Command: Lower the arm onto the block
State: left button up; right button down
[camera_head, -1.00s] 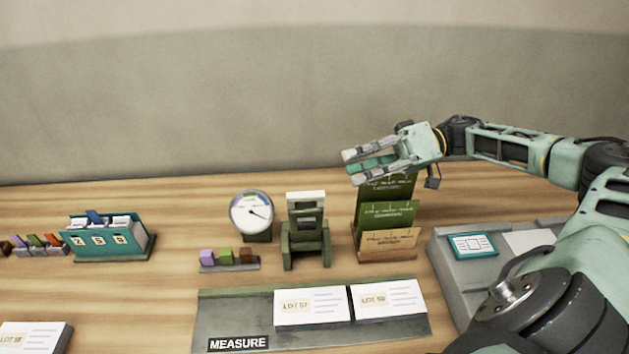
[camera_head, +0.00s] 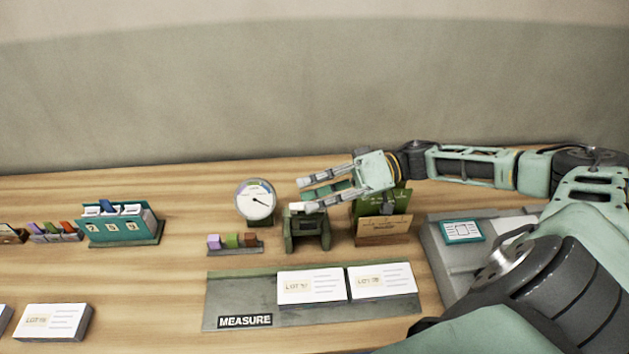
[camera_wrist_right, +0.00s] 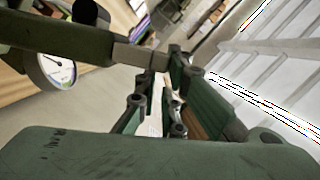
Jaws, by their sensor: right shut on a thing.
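A dark green press-like stand (camera_head: 307,241) is beside the gauge. Its arm has a pale end (camera_head: 301,206) at the top; in the right wrist view the arm shows as a dark green bar (camera_wrist_right: 60,38) whose grey end reaches the fingers. My right gripper (camera_head: 304,195) comes from the right at stand-top height and is shut on this arm. Any block inside the stand is hidden. My left gripper is not in view.
A round gauge (camera_head: 257,202) stands close left of the stand. A green and tan card holder (camera_head: 383,232) is close on its right, partly behind my gripper. In front lies the MEASURE tray (camera_head: 222,300) with two lot cards.

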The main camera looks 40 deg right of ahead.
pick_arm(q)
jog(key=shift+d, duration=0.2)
pick_arm(e)
jog(key=shift+d+f, duration=0.15)
jog(key=shift+f, duration=0.2)
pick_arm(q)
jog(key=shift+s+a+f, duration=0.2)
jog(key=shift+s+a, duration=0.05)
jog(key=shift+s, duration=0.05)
pick_arm(e)
jog(key=shift+s+f, duration=0.1)
jog(key=shift+s, duration=0.05)
